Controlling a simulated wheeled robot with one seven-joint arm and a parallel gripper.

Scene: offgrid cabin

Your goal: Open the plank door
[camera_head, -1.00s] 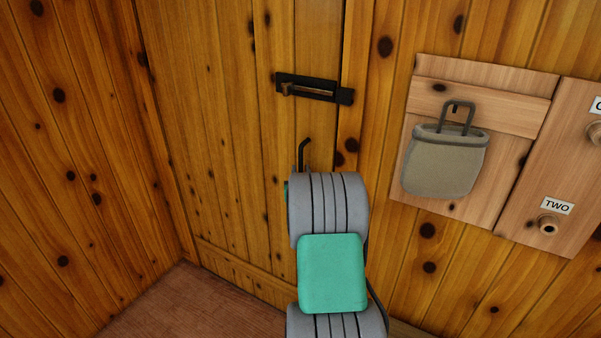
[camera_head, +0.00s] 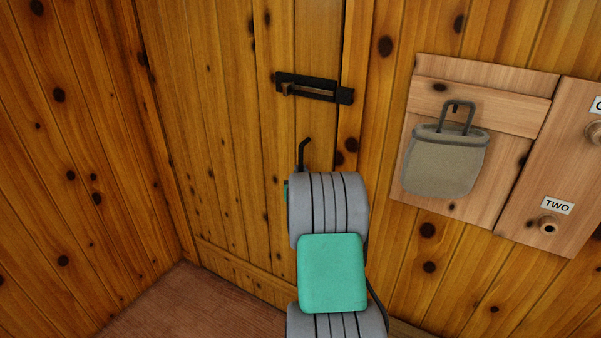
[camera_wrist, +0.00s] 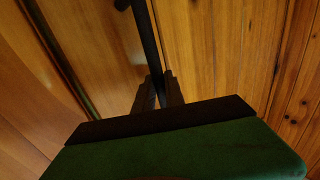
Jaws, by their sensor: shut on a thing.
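The plank door (camera_head: 215,130) is knotty wood and appears closed in its frame. A black bolt latch (camera_head: 312,88) lies across its right edge; I cannot tell whether the bolt is fully drawn. Below it, the top of a black door handle (camera_head: 303,152) sticks up behind my arm. In the head view my arm hides the gripper and the rest of the handle. In the wrist view the dark bar of the handle (camera_wrist: 144,35) runs down between the fingers of my gripper (camera_wrist: 159,90), which is shut on it.
A grey-beige pouch (camera_head: 443,162) hangs from a hook on a board right of the door. Beside it a board carries a peg (camera_head: 549,227) labelled TWO. A plank wall (camera_head: 75,150) meets the door side at the left. The reddish floor (camera_head: 190,305) is clear at lower left.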

